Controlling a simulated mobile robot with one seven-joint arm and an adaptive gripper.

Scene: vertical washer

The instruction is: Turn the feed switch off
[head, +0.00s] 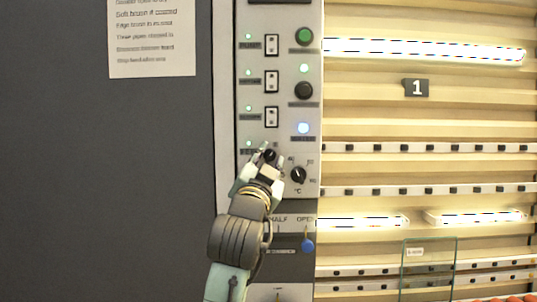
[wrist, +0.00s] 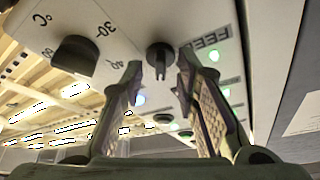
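The feed switch (wrist: 160,54) is a black rotary knob on the pale control panel, beside the printed word FEED in the wrist view. A green lamp (wrist: 213,55) next to that word is lit. My gripper (wrist: 157,85) is open and empty, with one finger on each side of the knob's lower part in the picture. I cannot tell whether either finger touches it. In the head view the knob (head: 270,156) shows between the tips of my gripper (head: 267,153), and the lit green lamp (head: 249,143) is to its left.
The black temperature knob (head: 298,175) is close by on the right. Several rocker switches (head: 271,82) and round buttons (head: 304,91) sit above. A blue-tipped lever (head: 308,245) is below. A slatted, lit rack (head: 430,120) lies right; a dark panel (head: 110,180) lies left.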

